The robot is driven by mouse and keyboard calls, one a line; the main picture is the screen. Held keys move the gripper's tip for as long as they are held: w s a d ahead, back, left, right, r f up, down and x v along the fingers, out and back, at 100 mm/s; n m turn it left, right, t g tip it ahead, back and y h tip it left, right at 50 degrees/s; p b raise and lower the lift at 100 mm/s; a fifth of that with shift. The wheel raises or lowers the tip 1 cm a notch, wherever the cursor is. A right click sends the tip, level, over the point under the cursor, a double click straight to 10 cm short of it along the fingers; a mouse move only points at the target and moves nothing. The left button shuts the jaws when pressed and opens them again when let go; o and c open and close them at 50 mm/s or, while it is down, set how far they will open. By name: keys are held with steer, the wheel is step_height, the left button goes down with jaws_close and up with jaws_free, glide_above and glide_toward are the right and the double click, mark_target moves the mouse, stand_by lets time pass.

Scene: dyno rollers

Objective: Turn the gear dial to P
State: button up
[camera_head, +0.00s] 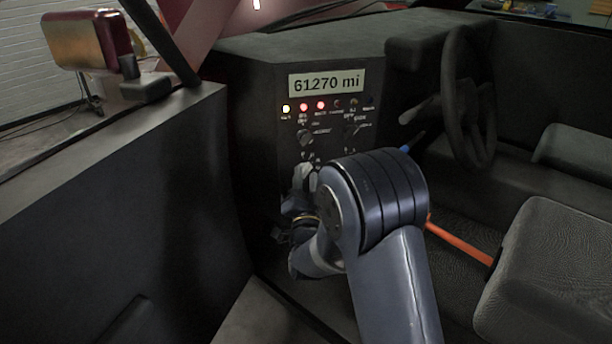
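The dark control panel (261,115) on the car's dash carries knobs and small labels too fine to read. One round knob (306,137) shows at the panel's left, and another knob (352,129) sits to its right. I cannot tell which dial is the gear dial, nor see a P mark; it may be behind my arm. My gripper (304,178) is at the lower left of the panel, below the left knob. My wrist hides much of it, so whether its fingers are open or shut, or touch anything, is unclear.
A display (326,83) reads 61270 mi, above a row of small lights, some lit. The steering wheel (469,97) and a seat (553,270) are at the right. The door (120,200) fills the left. An orange-red bar (460,243) lies right of my arm.

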steer(key=shift+w+r, duration=0.2)
steer(key=shift+w, duration=0.35)
steer(key=c, duration=0.7)
